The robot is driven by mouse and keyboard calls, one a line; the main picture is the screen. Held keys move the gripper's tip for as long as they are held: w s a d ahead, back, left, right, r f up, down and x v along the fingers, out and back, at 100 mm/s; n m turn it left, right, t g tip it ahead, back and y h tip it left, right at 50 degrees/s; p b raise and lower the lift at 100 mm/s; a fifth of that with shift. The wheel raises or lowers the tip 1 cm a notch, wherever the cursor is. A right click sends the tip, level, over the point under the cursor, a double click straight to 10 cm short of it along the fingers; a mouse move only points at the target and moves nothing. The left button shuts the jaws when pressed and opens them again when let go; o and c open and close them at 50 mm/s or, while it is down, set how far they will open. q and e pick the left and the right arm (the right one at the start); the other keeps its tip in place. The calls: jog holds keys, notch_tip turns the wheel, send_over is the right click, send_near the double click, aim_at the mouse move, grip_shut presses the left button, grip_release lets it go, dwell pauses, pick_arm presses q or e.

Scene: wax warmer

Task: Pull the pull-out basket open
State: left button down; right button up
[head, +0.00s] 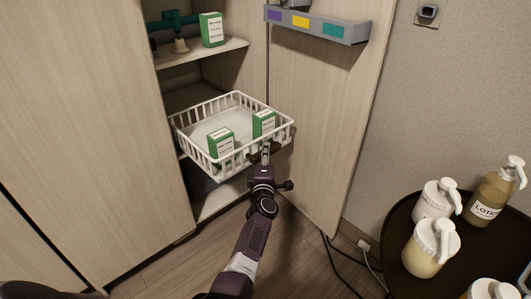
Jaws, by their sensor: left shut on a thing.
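The white pull-out basket (203,168) sticks out of the open cabinet, in front of the shelves. It has slatted sides and holds two green-and-white boxes, one at the front left (221,143) and one at the right (264,124). A dark handle shows at its front, partly hidden by my gripper. My left gripper (265,154) reaches up from the bottom and is shut on this handle. My right gripper is not in view.
The open cabinet door (318,110) stands close right of the basket, with a grey rack (320,24) on it. A shelf above holds another green box (212,30). A dark round table (392,222) with several pump bottles is at the right. Cables lie on the floor.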

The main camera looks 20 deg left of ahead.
pick_arm(q)
jog(key=c, duration=1.7)
grip_release()
jog(key=shift+d, duration=0.1)
